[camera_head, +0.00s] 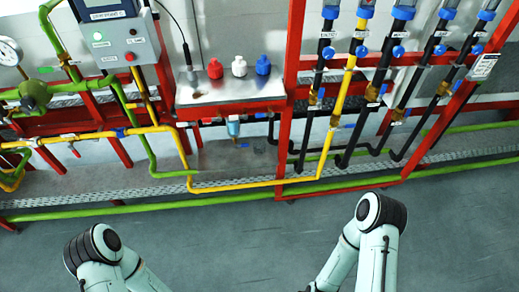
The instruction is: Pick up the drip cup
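My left arm (97,250) shows at the bottom left and my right arm (375,235) at the bottom right. Both are well in front of the cup and apart from it. Neither gripper is in view.
Red (215,69), white (239,67) and blue (263,66) small items stand on the shelf. A yellow pipe (250,186) and a green pipe (240,208) run low across the front. A control box (117,35) is at upper left. The floor (225,250) between my arms is clear.

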